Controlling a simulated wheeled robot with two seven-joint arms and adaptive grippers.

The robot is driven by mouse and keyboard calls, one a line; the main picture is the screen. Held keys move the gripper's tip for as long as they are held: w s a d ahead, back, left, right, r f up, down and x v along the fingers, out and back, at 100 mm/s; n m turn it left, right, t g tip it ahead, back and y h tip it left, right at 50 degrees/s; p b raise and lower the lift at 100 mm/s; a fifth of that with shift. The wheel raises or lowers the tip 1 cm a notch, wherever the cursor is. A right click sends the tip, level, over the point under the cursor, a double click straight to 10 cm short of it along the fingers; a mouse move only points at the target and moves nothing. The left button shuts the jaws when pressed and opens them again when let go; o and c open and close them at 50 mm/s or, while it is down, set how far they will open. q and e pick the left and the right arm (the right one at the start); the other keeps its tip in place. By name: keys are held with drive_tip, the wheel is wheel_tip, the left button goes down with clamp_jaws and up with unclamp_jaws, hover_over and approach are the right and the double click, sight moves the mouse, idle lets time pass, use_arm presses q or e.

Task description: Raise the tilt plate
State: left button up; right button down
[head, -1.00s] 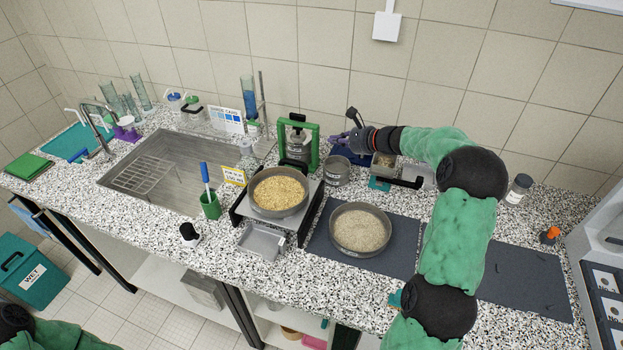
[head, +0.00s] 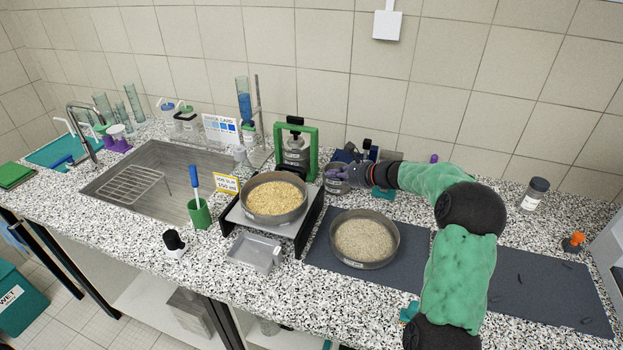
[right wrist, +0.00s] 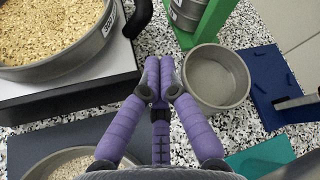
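A light grey plate (head: 238,214) on a black stand carries a round sieve of golden grain (head: 275,197); it looks like the tilt plate. In the right wrist view the plate (right wrist: 70,88) shows at upper left, with a black bent handle (right wrist: 139,18) by its edge. My right gripper (head: 333,174) is behind and right of the stand, beside a small steel pan (head: 338,187). In the wrist view my right fingertips (right wrist: 160,66) are together with nothing between them, left of the pan (right wrist: 216,78) and apart from the plate. My left gripper is out of view.
A green frame (head: 312,152) with a metal canister stands behind the plate. A sieve of pale grain (head: 365,240) sits on a dark mat right of the stand. A grey tray (head: 255,252) is in front. A sink (head: 125,205) lies left.

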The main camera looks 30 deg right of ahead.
use_arm(q)
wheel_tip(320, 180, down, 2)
drive_tip(key=shift+b, duration=1)
use_arm(e)
drive_tip(key=x, duration=1)
drive_tip(key=shift+r, duration=0.1)
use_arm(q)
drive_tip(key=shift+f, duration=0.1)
use_arm(e)
drive_tip(key=shift+r, duration=0.15)
